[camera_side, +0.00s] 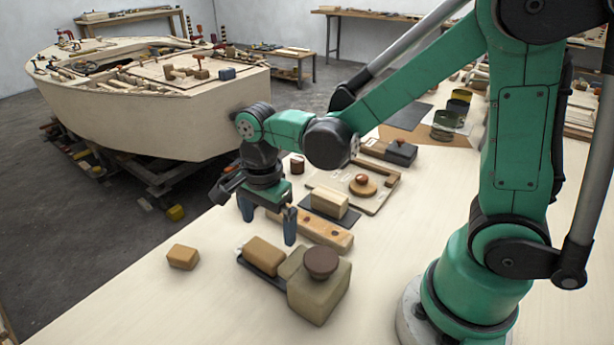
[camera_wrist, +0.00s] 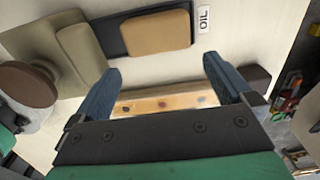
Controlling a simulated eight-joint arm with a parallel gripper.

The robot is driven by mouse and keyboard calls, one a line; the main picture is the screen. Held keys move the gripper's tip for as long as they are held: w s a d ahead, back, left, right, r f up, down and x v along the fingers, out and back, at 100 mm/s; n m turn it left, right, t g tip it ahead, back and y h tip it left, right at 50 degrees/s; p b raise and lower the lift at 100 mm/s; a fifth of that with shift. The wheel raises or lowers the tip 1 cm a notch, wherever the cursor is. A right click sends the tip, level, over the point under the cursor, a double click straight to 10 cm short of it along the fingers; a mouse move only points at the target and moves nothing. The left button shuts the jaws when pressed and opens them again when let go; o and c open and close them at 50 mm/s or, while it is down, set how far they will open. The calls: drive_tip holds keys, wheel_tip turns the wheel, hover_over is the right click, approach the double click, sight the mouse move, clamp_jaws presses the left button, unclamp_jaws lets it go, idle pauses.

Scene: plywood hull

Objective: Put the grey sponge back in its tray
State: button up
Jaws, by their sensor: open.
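My gripper (camera_side: 268,222) is open and empty, fingers down, above the table near a wooden bar with dark holes. Its fingers also show in the wrist view (camera_wrist: 162,68). A grey-olive block (camera_side: 291,263), which looks like the grey sponge, leans or lies between a tan block and a larger olive box; it also shows in the wrist view (camera_wrist: 82,54). I cannot tell whether it touches the box. The tan block (camera_side: 263,254) sits on a dark tray (camera_wrist: 110,36) beside an OIL label (camera_wrist: 204,19). Another dark tray (camera_side: 313,213) holds a cream block (camera_side: 329,202).
The olive box (camera_side: 320,292) with a round brown knob (camera_side: 320,262) stands in front. The wooden bar (camera_side: 325,233) lies behind it. A loose tan block (camera_side: 183,257) is at left. A board with a knobbed disc (camera_side: 363,185) lies farther back.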

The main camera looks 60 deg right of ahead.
sight(271, 244)
drive_tip(key=s+d+r+n+t, duration=0.3)
drive_tip(key=r+n+t, duration=0.4)
drive_tip(key=n, duration=1.1)
drive_tip(key=shift+d+r, duration=0.35)
drive_tip(key=shift+r, duration=0.1)
idle(0.3)
